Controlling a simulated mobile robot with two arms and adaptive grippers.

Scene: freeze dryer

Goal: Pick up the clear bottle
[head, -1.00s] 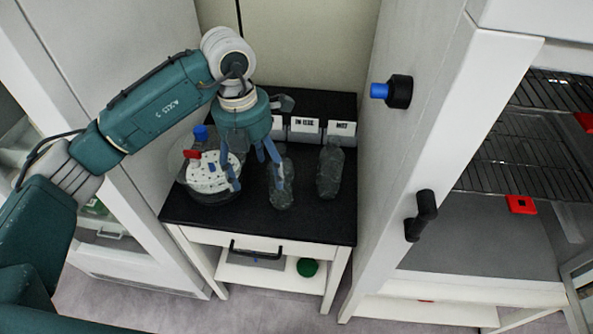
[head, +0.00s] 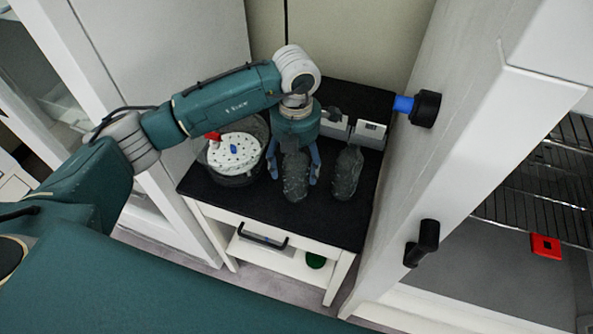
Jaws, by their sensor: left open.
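Two clear bottles stand on the black top of a small table. The left clear bottle (head: 295,178) is between the fingers of my left gripper (head: 295,172), which is open and comes down from above and behind it. One finger shows on each side of the bottle; I cannot tell whether either touches it. The right clear bottle (head: 347,173) stands a little to the right, outside the gripper. The gripper body hides the top of the left bottle. My right gripper is not in view.
A round clear vessel with a white perforated disc (head: 236,153) stands to the left. Labelled grey boxes (head: 370,134) stand behind the bottles. A freeze dryer door with a black handle (head: 422,243) and a blue-tipped black knob (head: 424,108) is close on the right. The black table top (head: 240,205) is clear in front.

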